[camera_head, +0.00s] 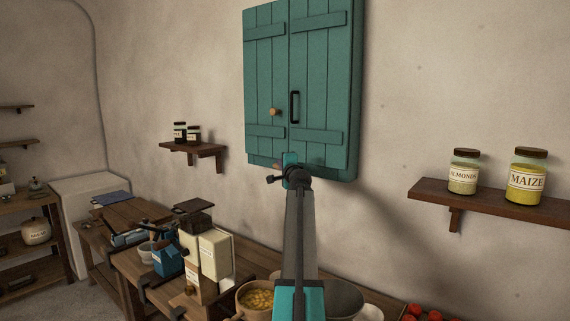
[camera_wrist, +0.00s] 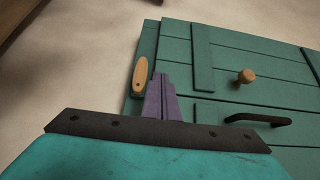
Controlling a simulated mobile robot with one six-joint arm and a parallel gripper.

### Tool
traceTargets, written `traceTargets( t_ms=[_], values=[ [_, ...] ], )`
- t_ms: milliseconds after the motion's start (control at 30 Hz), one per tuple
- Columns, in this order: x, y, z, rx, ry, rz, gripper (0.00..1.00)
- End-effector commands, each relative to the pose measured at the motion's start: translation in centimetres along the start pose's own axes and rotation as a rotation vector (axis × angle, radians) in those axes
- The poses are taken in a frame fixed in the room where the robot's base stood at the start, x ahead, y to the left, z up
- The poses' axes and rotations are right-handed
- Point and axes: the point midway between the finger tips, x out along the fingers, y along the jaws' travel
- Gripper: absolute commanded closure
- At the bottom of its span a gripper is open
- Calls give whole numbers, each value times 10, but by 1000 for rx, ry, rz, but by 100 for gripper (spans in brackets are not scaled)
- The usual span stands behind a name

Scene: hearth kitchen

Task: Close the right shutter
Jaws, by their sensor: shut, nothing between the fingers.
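A teal plank window shutter hangs on the wall in the head view. Its left leaf (camera_head: 264,60) has a round wooden knob (camera_head: 274,112), and its right leaf (camera_head: 325,75) has a black bar handle (camera_head: 294,107). Both leaves look flat and level with each other. My gripper (camera_head: 290,160) is shut and empty, in front of the shutter's lower edge near the middle seam. In the wrist view its fingers (camera_wrist: 159,80) are together, beside an oval wooden piece (camera_wrist: 139,77) on the lower frame. The knob (camera_wrist: 245,77) and handle (camera_wrist: 257,119) are beyond the fingertips. Contact cannot be told.
A shelf (camera_head: 480,201) with jars labelled almonds (camera_head: 463,174) and maize (camera_head: 527,179) is at the right. A small shelf (camera_head: 185,148) with dark jars is at the left. Below, a wooden counter (camera_head: 140,262) carries boxes and bowls. The wall around the shutter is clear.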

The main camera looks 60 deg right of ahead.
Motion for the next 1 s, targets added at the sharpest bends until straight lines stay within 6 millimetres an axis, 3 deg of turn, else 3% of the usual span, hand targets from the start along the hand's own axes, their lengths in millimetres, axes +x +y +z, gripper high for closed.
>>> traceTargets(
  t_ms=[500, 1000],
  values=[
    [-40, 1, 54, 1, -2, -1, 100],
    [-47, 0, 65, 1, -2, 0, 100]
  ],
)
